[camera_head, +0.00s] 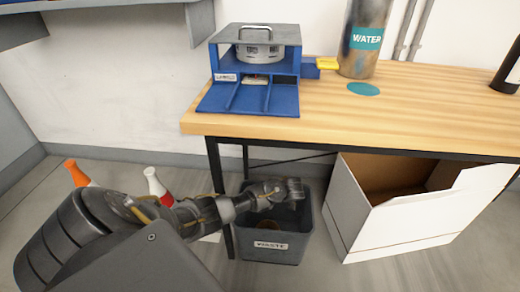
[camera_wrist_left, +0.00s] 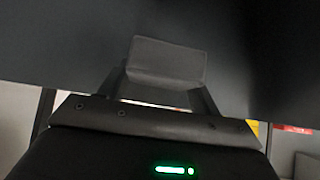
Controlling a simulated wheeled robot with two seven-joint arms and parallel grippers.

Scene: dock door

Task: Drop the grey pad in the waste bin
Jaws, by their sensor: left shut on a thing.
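The dark grey waste bin (camera_head: 270,246), with a WASTE label on its front, stands on the floor beside the table leg. My left arm reaches in from the left, and my left gripper (camera_head: 290,189) is over the bin's opening. In the left wrist view the grey pad (camera_wrist_left: 166,62) sits between the fingertips of my left gripper (camera_wrist_left: 160,80), which is shut on it. Dark surfaces fill the view behind the pad. In the head view the pad is too small to tell apart from the gripper. My right gripper is not in view.
A wooden table (camera_head: 440,115) stands above and behind the bin, holding a blue fixture (camera_head: 250,98) and a WATER bottle (camera_head: 364,55). An open white box (camera_head: 400,225) is right of the bin. Orange (camera_head: 77,172) and white-red (camera_head: 157,185) bottles are at the left.

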